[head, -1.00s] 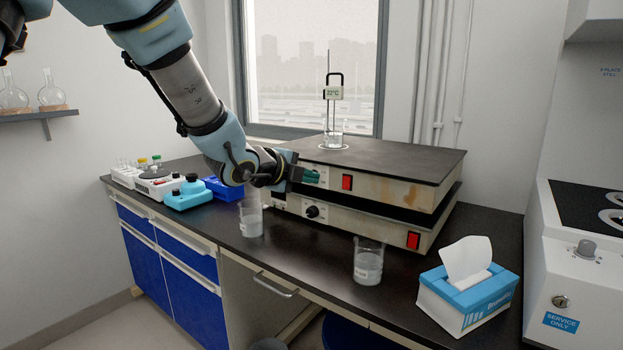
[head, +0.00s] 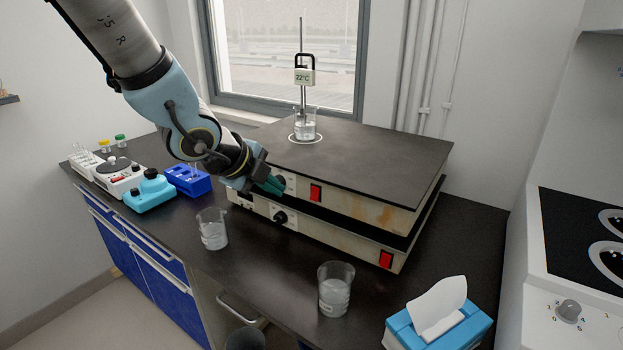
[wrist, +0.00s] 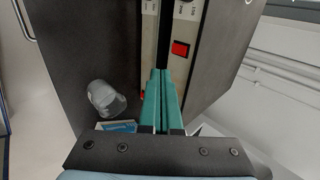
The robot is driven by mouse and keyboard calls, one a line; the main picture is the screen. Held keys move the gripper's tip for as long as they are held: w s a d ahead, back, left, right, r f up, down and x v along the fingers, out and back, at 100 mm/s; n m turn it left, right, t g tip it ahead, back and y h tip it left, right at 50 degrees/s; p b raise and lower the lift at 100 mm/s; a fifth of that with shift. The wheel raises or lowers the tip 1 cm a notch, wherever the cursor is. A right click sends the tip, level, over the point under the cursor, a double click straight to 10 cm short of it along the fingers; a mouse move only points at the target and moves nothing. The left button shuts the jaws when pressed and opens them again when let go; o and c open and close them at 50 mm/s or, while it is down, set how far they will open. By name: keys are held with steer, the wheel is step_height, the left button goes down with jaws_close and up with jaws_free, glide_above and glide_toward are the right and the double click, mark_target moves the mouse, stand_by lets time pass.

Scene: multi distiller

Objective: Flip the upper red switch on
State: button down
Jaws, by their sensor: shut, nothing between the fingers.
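The upper red switch (head: 316,192) is on the front panel of the upper hotplate (head: 360,207). It also shows in the wrist view (wrist: 180,49), just right of my green fingertips. My gripper (head: 277,187) is in front of the upper panel, left of this switch, with a gap between them in the head view. Its green fingers are shut with nothing between them; they also show in the wrist view (wrist: 160,74). I cannot tell whether the fingers touch the panel. A lower red switch (head: 386,259) is on the lower hotplate; the fingers partly cover it in the wrist view.
A beaker with a thermometer (head: 304,128) stands on the upper hotplate. Two beakers, one left (head: 212,230) and one nearer the middle (head: 335,289), stand in front of the hotplates. A tissue box (head: 440,322) is at front right. A blue rack (head: 188,180) is at left.

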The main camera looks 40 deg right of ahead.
steer(key=shift+d, duration=0.1)
steer(key=b, duration=0.1)
glide_toward(313, 199)
step_height(313, 199, down, 4)
steer(key=d, duration=0.1)
steer(key=d+p, duration=0.1)
steer(key=w+d+f+p, duration=0.1)
steer(key=d, duration=0.1)
stand_by(0.3)
steer(key=shift+f+b, duration=0.35)
steer(key=shift+b, duration=0.75)
steer(key=shift+r+p, duration=0.35)
steer(key=shift+p, duration=0.05)
steer(key=shift+r, duration=0.1)
